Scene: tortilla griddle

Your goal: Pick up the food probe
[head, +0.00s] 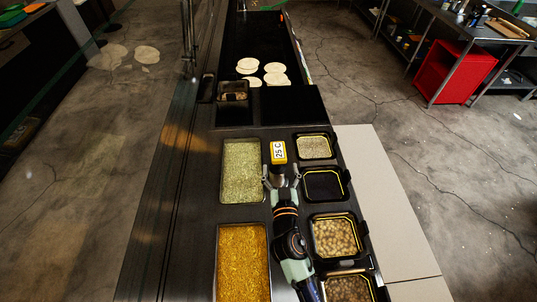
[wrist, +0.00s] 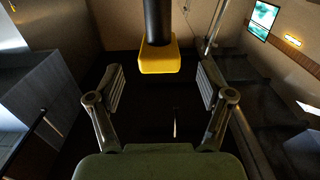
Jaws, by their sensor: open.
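The food probe (head: 278,152) is a yellow block with a white "25 C" display, on the dark counter between the two columns of food trays. In the wrist view the food probe (wrist: 159,57) shows as a yellow block with a dark shaft running up out of the picture. My gripper (head: 281,172) is just below the probe in the head view, with its fingers spread. In the wrist view my gripper (wrist: 160,80) is open and empty, and the yellow block lies midway across, just past the fingertips. The probe's tip is not visible.
A green-filled tray (head: 242,198) and an orange-filled tray (head: 218,262) are to the left. Several smaller black-rimmed trays, including an empty-looking one (head: 323,186), stand close on the right. Further back are a small bin (head: 233,97) and the dark griddle (head: 262,25) with pale tortillas.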

